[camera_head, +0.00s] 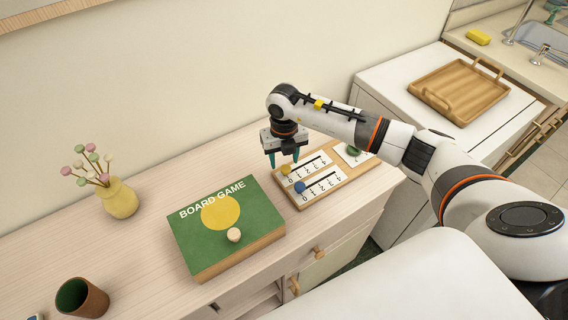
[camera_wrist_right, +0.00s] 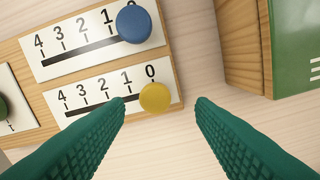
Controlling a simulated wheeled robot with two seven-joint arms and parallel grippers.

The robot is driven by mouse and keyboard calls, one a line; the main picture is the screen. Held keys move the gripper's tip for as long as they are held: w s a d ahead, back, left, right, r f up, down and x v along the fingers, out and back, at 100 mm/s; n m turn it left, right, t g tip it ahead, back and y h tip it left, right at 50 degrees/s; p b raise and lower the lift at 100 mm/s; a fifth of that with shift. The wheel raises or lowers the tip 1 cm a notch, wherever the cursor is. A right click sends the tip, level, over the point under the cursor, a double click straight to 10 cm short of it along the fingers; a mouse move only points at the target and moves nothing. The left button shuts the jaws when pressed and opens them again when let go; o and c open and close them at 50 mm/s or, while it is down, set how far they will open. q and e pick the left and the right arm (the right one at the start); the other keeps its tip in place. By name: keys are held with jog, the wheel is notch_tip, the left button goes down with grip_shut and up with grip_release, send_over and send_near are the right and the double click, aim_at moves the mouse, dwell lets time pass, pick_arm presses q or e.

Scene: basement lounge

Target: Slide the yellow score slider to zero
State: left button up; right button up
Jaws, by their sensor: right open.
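The yellow score slider (camera_head: 286,169) is a round knob on the upper scale of a wooden score board (camera_head: 335,186). In the right wrist view the yellow slider (camera_wrist_right: 155,97) sits at the end of its slot, beside the printed 0. My right gripper (camera_head: 284,158) is open and empty, pointing down over that end of the board. In the right wrist view, its green fingertips (camera_wrist_right: 160,102) appear on either side of the yellow slider, apart from it in the picture. Their height above the board is hard to tell. My left gripper is not in view.
A blue slider (camera_head: 300,187) stands at the zero end of the neighbouring scale. A green board game box (camera_head: 205,245) lies close to the board. A yellow vase (camera_head: 119,199) and a brown cup (camera_head: 82,297) are farther left. A wooden tray (camera_head: 460,88) rests at the right.

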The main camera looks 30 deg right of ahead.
aim_at(284, 169)
notch_tip(284, 169, up, 9)
jog(key=b, duration=0.2)
jog(key=shift+a, duration=0.1)
dwell(0.5)
